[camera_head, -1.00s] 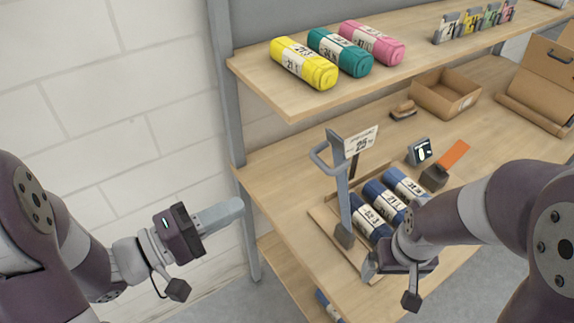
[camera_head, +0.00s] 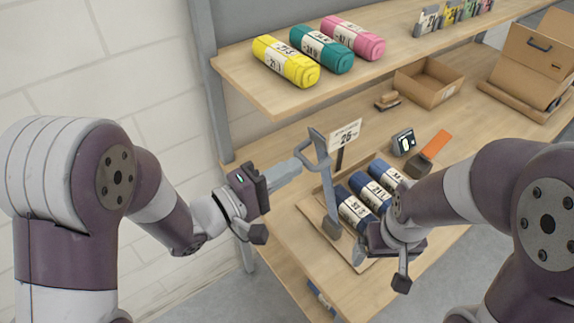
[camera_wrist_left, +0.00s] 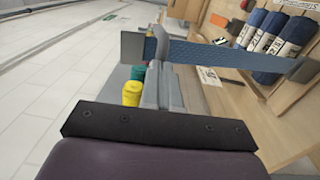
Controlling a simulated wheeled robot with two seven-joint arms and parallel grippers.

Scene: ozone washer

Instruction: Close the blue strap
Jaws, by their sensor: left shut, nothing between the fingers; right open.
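Several blue rolls (camera_head: 355,210) lie in the tray. My left gripper (camera_head: 298,164) is shut and empty, its tips close to the strap's handle; I cannot tell whether they touch. My right gripper (camera_head: 365,248) is open at the tray's front right; my right arm partly hides the tray and the rolls.
A price sign (camera_head: 344,134) stands behind the strap. A small device (camera_head: 403,143) and an orange-bladed tool (camera_head: 434,147) lie right of it. The upper shelf (camera_head: 270,102), carrying yellow, teal and pink rolls, overhangs the back. An open cardboard box (camera_head: 428,85) sits further back.

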